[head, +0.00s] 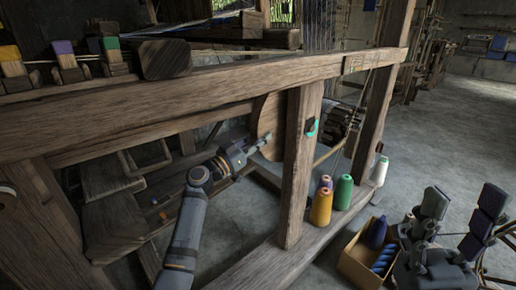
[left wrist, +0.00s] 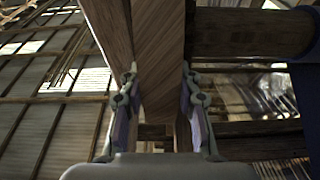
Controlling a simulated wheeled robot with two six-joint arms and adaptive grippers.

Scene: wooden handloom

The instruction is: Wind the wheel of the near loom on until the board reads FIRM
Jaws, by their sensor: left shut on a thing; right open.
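The wheel of the near loom (head: 268,118) shows as a pale wooden piece behind the upright post, which hides part of it. My left gripper (head: 248,150) is at its lower left edge. In the left wrist view the fingers of my left gripper (left wrist: 160,100) stand on either side of a wooden part (left wrist: 158,50) and are shut on it. A small plate (head: 356,63) on the top beam may be the board; its lettering is too small to read. My right gripper (head: 420,232) is open and empty at the lower right, away from the wheel.
A box (head: 360,258) with blue spools stands on the floor. The long top beam (head: 180,95) crosses above my left arm.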

